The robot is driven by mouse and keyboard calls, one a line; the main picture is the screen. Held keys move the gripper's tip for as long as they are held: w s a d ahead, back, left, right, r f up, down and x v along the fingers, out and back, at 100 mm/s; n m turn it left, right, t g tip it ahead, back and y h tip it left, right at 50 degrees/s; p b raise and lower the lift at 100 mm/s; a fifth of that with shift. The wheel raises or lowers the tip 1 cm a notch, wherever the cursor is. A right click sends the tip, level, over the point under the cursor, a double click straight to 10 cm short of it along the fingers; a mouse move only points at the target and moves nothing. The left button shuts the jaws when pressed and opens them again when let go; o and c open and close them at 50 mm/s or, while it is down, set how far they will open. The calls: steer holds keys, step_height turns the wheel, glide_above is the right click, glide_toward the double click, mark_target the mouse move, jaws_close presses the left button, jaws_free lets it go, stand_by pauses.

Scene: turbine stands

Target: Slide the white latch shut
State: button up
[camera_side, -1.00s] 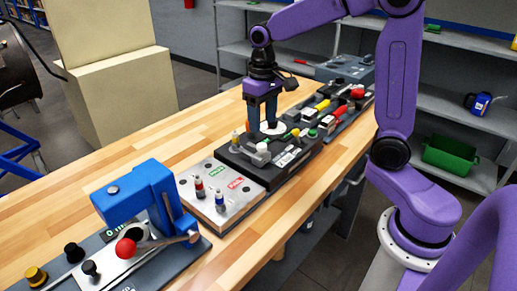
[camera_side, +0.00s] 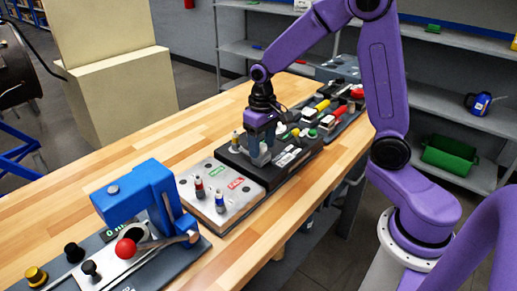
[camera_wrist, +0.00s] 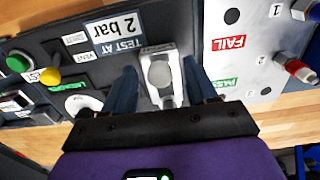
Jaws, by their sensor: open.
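The white latch (camera_wrist: 160,72), a pale grey-white slider with a round knob, lies on the dark test block (camera_wrist: 95,70) in the wrist view, beside the "TEST AT 2 bar" label. My gripper (camera_wrist: 160,84) is open, with one blue-grey finger on each side of the latch. I see slim gaps between the fingers and the latch, and cannot tell whether either touches it. In the side view my gripper (camera_side: 261,158) is low over the near end of the dark block (camera_side: 236,160); its fingers mostly hide the latch there.
A grey plate (camera_side: 205,185) with PASS and FAIL labels and red and blue plungers adjoins the block. A blue clamp press (camera_side: 140,190) stands nearer. A yellow knob (camera_wrist: 50,75), a green knob (camera_wrist: 18,62) and a white round part (camera_wrist: 82,104) sit on the block's other side. Bare wood lies alongside.

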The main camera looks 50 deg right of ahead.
steer(key=shift+f, duration=0.25)
stand_by(0.7)
jaws_close()
steer(key=shift+w, duration=1.9)
jaws_free()
